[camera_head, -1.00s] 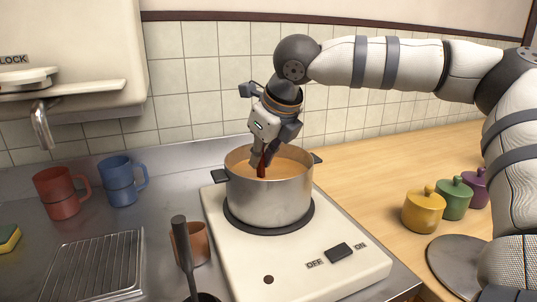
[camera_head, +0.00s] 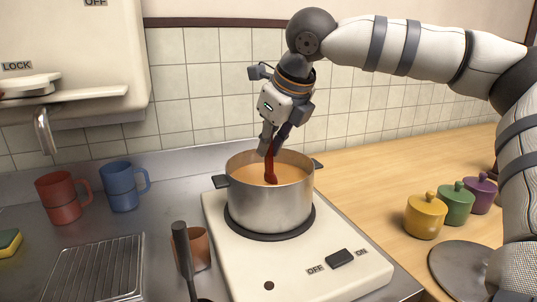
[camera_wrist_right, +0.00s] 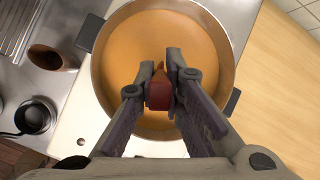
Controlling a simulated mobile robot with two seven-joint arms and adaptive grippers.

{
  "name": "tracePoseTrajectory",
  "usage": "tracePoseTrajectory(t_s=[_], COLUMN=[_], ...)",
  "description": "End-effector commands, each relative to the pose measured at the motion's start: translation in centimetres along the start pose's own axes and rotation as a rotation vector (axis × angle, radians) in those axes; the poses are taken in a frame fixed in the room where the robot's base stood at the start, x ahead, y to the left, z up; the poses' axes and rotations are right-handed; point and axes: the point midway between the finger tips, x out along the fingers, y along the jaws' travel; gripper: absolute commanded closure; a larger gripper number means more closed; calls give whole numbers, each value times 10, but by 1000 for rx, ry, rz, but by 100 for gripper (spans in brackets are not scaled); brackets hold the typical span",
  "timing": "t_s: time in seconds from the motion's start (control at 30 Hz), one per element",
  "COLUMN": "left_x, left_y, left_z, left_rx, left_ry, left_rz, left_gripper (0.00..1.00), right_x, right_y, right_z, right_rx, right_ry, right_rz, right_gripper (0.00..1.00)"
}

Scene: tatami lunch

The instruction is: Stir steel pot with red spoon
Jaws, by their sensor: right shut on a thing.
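The steel pot (camera_head: 271,205) with two dark handles stands on the black burner of the cream stove and holds orange-brown soup. My right gripper (camera_head: 269,148) is above the pot, shut on the red spoon (camera_head: 270,168), which points down into the soup. The spoon's lower end is hidden in the soup. In the right wrist view, the red spoon (camera_wrist_right: 159,92) sits between the two fingers over the pot (camera_wrist_right: 226,50). My left gripper is not in view.
Red (camera_head: 60,198) and blue (camera_head: 120,187) mugs stand at the left. A dark-handled ladle (camera_head: 184,255) and a brown cup (camera_head: 199,250) are in front of the pot. Yellow (camera_head: 425,216), green (camera_head: 455,205) and purple (camera_head: 481,193) lidded jars stand on the wooden counter at right.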

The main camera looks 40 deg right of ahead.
Motion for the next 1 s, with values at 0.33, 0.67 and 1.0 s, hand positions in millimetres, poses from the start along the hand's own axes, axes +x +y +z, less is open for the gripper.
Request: tracePoseTrajectory(t_s=[0.33, 0.67, 1.0], left_x=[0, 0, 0], left_y=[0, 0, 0], left_z=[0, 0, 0], left_rx=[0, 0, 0], left_ry=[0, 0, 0], left_rz=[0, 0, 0], left_gripper=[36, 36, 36], right_x=[-34, -64, -69], right_y=[0, 0, 0], right_z=[14, 27, 29], right_rx=[0, -1, -1], right_ry=[-1, -1, 0], right_rz=[0, 0, 1], right_gripper=[100, 100, 100])
